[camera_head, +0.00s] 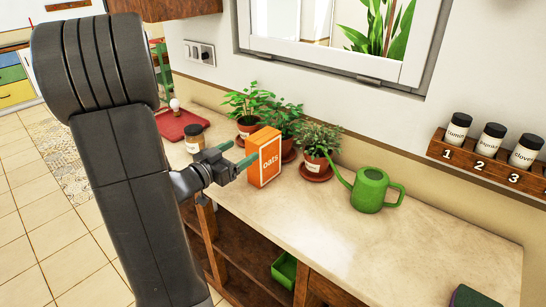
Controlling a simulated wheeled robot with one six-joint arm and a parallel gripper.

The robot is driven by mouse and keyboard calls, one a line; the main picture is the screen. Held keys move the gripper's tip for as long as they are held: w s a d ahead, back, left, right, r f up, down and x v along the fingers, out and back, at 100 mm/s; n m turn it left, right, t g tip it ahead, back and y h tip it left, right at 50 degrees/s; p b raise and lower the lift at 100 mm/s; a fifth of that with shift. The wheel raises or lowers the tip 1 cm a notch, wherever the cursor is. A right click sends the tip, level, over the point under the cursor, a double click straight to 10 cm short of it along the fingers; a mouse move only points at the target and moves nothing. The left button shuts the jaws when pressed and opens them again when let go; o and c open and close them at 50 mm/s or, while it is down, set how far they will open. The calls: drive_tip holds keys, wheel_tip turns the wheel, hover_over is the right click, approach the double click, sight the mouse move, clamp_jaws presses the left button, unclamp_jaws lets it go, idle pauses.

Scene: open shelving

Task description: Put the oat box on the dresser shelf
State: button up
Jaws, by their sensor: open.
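No box is between the fingers; whether a fingertip touches the box I cannot tell. Open wooden shelving (238,248) shows below the counter, partly hidden by my arm. I cannot tell from this view whether it is the dresser shelf.
Three potted plants (318,140) stand close behind the box. A green watering can (370,190) is to its right, a jar (194,138) and red tray (184,124) to its left. A spice rack (485,165) hangs on the wall. A green bin (285,270) sits below. The front right counter is mostly clear.

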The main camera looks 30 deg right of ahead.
sight(263, 135)
drive_tip(key=x, duration=0.5)
drive_tip(key=shift+p+x, duration=0.45)
drive_tip(key=shift+x, duration=2.2)
drive_tip(key=shift+s, duration=0.1)
drive_tip(key=shift+c, duration=0.2)
drive_tip(key=shift+r, duration=0.1)
clamp_jaws()
